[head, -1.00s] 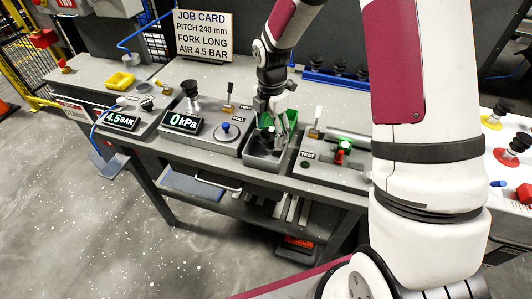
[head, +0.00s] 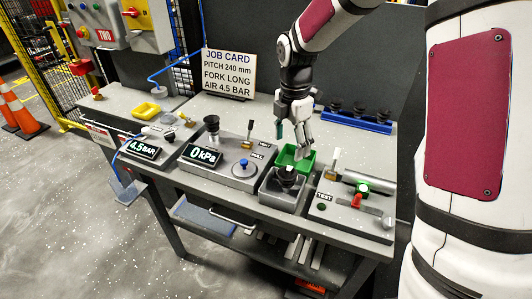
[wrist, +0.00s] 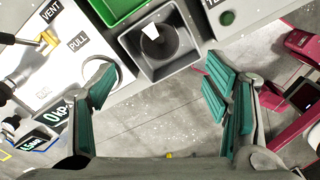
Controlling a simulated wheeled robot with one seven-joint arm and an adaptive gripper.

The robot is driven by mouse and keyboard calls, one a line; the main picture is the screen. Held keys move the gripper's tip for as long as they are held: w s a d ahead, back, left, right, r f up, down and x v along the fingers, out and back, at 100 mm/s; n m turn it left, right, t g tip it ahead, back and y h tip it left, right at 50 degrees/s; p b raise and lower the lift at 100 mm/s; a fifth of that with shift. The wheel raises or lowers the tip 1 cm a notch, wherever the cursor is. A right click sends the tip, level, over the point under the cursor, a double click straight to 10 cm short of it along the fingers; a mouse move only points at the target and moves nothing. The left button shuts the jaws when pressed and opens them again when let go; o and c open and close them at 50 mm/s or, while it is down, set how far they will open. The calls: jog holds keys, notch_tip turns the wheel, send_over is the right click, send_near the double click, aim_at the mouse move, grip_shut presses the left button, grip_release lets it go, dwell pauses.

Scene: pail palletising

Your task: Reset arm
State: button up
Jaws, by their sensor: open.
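My gripper (head: 290,132) is above the workbench (head: 205,112), in front of the job card and over the back of the green bin (head: 294,160). In the wrist view my gripper (wrist: 160,95) has its teal-padded fingers spread wide with nothing between them. A black suction cup (head: 287,174) sits in the grey open box (head: 282,192) in front of the green bin. In the wrist view the cup (wrist: 154,50) shows inside the box, beyond my fingers and apart from them.
The gauge panel (head: 215,160) reading 0 kPa is left of the box. The TEST panel (head: 350,205) with a lit green lamp and red lever is right. A blue rack (head: 357,121) with black cups stands behind. A job card sign (head: 229,72) stands at the back.

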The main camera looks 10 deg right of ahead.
jog(key=s+r+m+t, duration=0.3)
jog(key=s+r+m, duration=1.25)
jog(key=s, duration=0.25)
jog(key=s+m+t, duration=0.2)
jog(key=s+m, duration=0.5)
jog(key=s, duration=0.2)
jog(key=shift+r, duration=0.45)
jog(key=shift+w+d, duration=0.1)
